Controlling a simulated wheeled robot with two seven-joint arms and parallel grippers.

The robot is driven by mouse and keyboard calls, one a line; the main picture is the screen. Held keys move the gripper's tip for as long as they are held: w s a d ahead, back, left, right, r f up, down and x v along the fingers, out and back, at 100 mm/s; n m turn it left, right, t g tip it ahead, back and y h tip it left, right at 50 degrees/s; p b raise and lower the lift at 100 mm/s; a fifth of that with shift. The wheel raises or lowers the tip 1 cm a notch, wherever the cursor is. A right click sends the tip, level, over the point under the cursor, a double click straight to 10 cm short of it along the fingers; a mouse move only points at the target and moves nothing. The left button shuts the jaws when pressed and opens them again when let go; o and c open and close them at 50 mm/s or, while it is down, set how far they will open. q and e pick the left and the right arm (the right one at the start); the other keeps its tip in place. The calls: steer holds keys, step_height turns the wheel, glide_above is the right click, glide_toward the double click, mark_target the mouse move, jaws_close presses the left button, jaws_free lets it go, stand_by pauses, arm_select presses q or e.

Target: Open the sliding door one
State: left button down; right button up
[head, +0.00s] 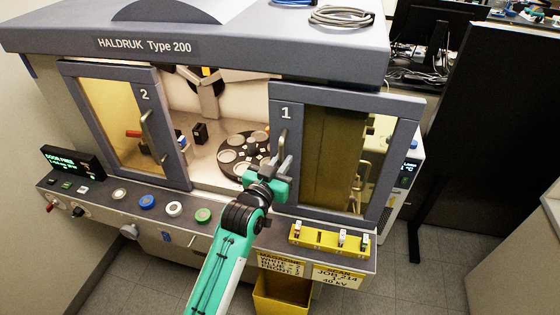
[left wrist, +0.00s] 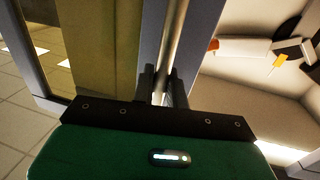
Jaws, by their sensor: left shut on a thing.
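Sliding door one (head: 345,98) is a grey-framed, tinted glass door marked "1" on the right of the machine front. Its upright metal handle (head: 282,143) is on the door's left frame. My left gripper (head: 281,162) is shut on this handle. In the left wrist view the handle (left wrist: 175,38) runs up from between the two fingers (left wrist: 162,82). A wide gap between door one and door two (head: 110,120) shows the machine's lit interior. My right gripper is not in view.
Inside the gap is a dark round plate (head: 242,155) with pale discs. A control ledge with coloured buttons (head: 203,215) runs below the doors. A yellow rack (head: 330,240) sits on its right, and a yellow bin (head: 280,296) stands below.

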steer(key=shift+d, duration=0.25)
arm_select(q)
steer(key=c, duration=1.5)
jaws_free()
steer(key=shift+c, duration=0.2)
steer(key=shift+o, duration=0.2)
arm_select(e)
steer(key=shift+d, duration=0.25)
arm_select(q)
steer(key=shift+a, duration=0.1)
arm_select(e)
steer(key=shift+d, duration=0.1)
